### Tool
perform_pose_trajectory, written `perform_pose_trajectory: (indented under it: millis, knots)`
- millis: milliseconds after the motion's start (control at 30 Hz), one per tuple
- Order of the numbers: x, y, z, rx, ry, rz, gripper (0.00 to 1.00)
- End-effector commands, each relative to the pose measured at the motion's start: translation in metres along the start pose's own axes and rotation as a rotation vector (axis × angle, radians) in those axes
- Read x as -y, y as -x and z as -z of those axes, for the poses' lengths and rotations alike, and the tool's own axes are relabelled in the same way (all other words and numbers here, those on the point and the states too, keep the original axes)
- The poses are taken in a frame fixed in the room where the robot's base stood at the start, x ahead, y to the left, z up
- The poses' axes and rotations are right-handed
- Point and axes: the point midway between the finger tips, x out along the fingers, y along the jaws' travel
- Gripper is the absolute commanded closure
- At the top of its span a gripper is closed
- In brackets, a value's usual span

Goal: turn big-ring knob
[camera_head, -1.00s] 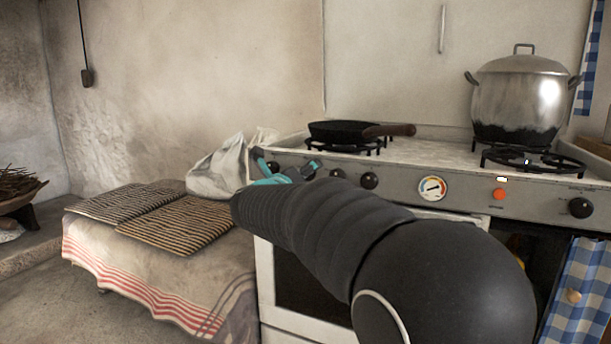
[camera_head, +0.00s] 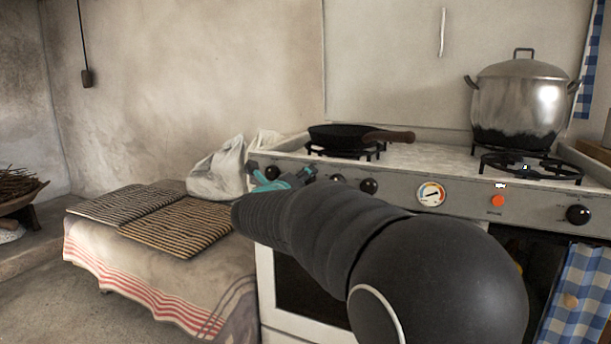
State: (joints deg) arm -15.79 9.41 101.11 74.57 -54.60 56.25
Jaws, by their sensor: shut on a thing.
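A row of black knobs runs along the stove's grey front panel. One dark knob (camera_head: 271,172) shows at the left end, with two more knobs (camera_head: 337,177) and (camera_head: 368,186) right of it. A separate knob (camera_head: 578,214) sits at the far right. My gripper (camera_head: 283,175), with teal fingers, is at the left part of this row, shut on a stove knob. My dark arm and the fingers hide much of the contact, and I cannot tell which knob serves the big ring. A wide ring burner (camera_head: 530,166) is at the stove's right.
A black frying pan (camera_head: 340,134) stands on the left burner, its handle pointing right. A large lidded pot (camera_head: 520,100) stands at the back right. A round dial (camera_head: 431,194) and an orange button (camera_head: 498,201) sit on the panel. A cloth-covered bench (camera_head: 150,270) is left of the stove.

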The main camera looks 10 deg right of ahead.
Motion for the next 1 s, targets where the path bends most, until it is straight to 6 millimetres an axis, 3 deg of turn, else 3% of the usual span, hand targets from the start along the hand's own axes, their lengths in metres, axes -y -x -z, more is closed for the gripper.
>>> perform_pose_trajectory:
  millis: [600,1000]
  knots:
    - [0.0027,0.0000,-0.0019,0.000,0.582,-0.001,0.95]
    - [0.0009,0.0000,-0.0007,-0.001,0.866,-0.001,0.95]
